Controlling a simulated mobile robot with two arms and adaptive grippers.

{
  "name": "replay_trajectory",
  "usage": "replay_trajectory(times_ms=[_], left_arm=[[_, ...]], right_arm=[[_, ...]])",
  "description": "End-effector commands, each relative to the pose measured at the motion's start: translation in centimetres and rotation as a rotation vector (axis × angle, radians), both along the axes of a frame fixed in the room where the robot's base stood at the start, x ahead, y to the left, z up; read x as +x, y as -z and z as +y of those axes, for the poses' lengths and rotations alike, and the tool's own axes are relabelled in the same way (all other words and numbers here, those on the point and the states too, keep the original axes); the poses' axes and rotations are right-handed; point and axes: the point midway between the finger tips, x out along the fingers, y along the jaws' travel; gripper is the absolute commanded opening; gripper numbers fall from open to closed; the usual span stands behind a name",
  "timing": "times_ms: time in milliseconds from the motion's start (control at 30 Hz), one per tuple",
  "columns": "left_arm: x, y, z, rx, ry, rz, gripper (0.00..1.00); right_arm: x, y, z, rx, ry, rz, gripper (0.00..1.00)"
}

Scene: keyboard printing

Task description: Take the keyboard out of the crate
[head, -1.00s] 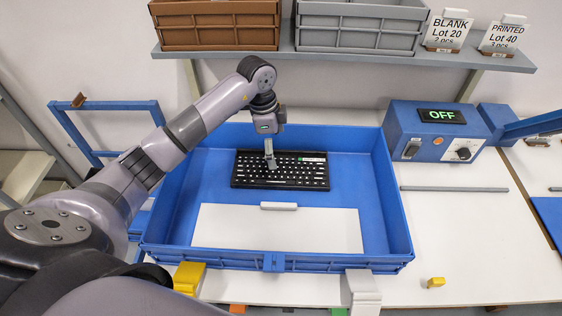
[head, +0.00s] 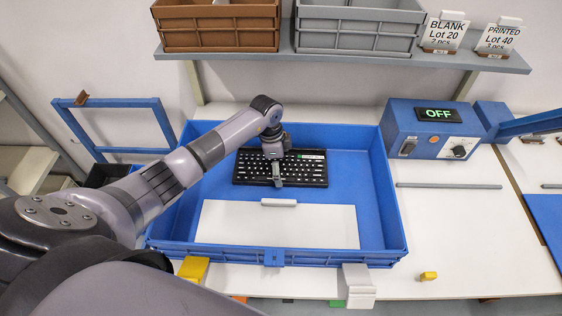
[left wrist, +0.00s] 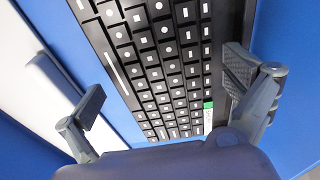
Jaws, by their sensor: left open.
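The black keyboard (head: 308,168) with white key marks lies flat in the back part of the blue crate (head: 392,190). A small green-and-white label shows near its back right. My left gripper (head: 278,181) is over the middle of the keyboard and hides part of it. In the left wrist view the left gripper (left wrist: 165,92) is open, with one finger beyond each long edge of the keyboard (left wrist: 150,60). I cannot tell whether the fingers touch it. My right gripper is not in view.
A white panel with a handle (head: 320,225) covers the crate's front part. A blue control box (head: 432,130) reading OFF stands to the right. A shelf (head: 350,57) with a brown bin (head: 218,25) and a grey bin (head: 355,27) is behind. Table right of the crate is mostly clear.

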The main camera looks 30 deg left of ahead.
Motion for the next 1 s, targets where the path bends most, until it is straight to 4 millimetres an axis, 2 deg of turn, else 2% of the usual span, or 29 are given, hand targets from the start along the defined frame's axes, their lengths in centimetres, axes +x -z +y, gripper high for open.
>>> replay_trajectory(times_ms=[67,1000], left_arm=[[0.0,0.0,0.01,0.0,0.0,0.0,0.99],[0.09,-0.17,0.03,0.0,-0.001,-0.002,0.38]], right_arm=[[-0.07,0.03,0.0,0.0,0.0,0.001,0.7],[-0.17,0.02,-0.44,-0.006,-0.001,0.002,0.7]])
